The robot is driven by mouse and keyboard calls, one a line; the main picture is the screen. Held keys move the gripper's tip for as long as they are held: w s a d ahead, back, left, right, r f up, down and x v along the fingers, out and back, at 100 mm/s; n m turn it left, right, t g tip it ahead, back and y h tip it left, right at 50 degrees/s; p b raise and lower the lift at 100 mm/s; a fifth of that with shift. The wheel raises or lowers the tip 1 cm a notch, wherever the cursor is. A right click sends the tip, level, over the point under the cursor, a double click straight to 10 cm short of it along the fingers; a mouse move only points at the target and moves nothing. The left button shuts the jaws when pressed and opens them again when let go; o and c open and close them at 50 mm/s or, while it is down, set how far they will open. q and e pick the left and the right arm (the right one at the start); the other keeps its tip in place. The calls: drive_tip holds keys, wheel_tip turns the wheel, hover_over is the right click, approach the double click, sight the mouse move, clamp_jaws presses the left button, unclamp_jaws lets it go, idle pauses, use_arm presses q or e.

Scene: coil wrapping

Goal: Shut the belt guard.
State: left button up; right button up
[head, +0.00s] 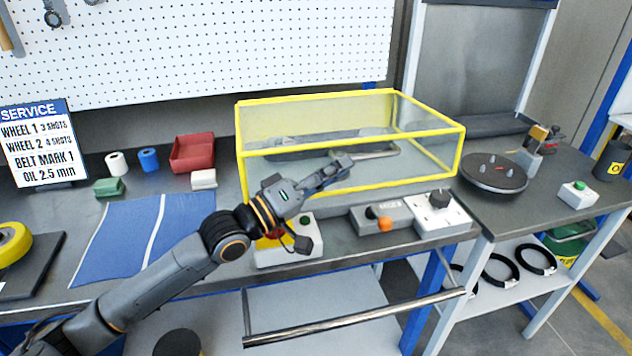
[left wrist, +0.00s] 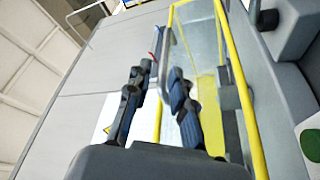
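The belt guard (head: 352,143) is a clear box with a yellow frame on the bench; whether it is fully down cannot be told. A grey bar (head: 375,154) shows at its front, by my left fingertips. My left gripper (head: 342,168) is in front of the guard's front face, pointing right and up. In the left wrist view the two dark fingers (left wrist: 157,105) are apart, with a pale panel seen between them. The guard's yellow frame (left wrist: 238,85) runs close along the right of the fingers. Contact with the bar cannot be told. My right gripper is not in view.
A grey control box with an orange knob (head: 384,224) and a white box with a black knob (head: 436,215) stand at the bench's front edge. A dark round plate (head: 493,172) lies to the right. A red bin (head: 192,152) and blue mat (head: 140,240) are left.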

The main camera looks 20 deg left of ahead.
use_arm(q)
drive_tip(key=shift+v, duration=2.5)
